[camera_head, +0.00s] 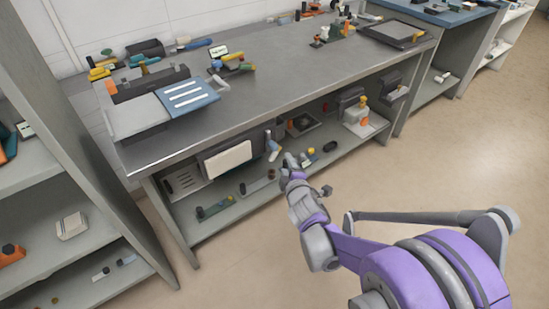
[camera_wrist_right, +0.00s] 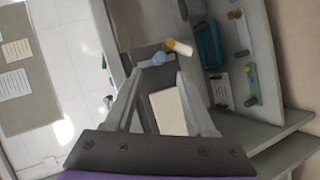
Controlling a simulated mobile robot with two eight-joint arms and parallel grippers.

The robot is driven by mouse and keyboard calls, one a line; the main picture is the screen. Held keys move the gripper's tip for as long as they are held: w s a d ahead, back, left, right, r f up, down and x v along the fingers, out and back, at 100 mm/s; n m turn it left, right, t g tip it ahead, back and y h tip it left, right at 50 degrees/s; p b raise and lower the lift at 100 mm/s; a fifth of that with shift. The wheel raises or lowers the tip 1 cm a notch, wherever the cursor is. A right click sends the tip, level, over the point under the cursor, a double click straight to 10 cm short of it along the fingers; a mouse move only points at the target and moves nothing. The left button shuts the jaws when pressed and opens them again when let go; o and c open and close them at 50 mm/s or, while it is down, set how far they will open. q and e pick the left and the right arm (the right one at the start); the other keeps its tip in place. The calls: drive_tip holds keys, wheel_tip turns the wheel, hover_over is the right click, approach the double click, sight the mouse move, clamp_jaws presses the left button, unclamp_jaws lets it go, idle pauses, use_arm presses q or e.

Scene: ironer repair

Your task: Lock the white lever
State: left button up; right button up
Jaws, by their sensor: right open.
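A pale lever-like piece (camera_head: 272,146) stands at the right end of a dark unit with a white panel (camera_head: 228,160), on the shelf under the workbench. It looks like the white lever, but it is small and I cannot tell its lock position. My right gripper (camera_head: 288,164) is near it, just to its lower right. In the right wrist view my gripper (camera_wrist_right: 160,78) is open, with nothing between its fingers. Beyond its tips are a light-blue end (camera_wrist_right: 158,59) and a white piece with a yellow end (camera_wrist_right: 179,47). The white panel (camera_wrist_right: 168,112) shows between the fingers. My left gripper is out of view.
The workbench top (camera_head: 290,75) overhangs the shelf and holds a grey-and-blue device (camera_head: 187,95) and tools. Small parts lie along the lower shelf (camera_head: 215,223). A grey shelf rack (camera_head: 75,150) stands at the left. The floor (camera_head: 455,150) at the right is clear.

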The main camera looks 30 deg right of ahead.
drive_tip(key=w+d+f+n+t+y+p, duration=0.15)
drive_tip(key=w+d+n+t, duration=0.3)
drive_tip(key=n, duration=0.45)
drive_tip(key=n+y, duration=0.5)
drive_tip(key=n, duration=0.5)
approach(274, 157)
drive_tip(key=w, duration=0.9)
drive_tip(key=shift+a+f+p, duration=0.2)
drive_tip(key=shift+f+p, duration=0.05)
drive_tip(key=shift+p, duration=0.1)
clamp_jaws()
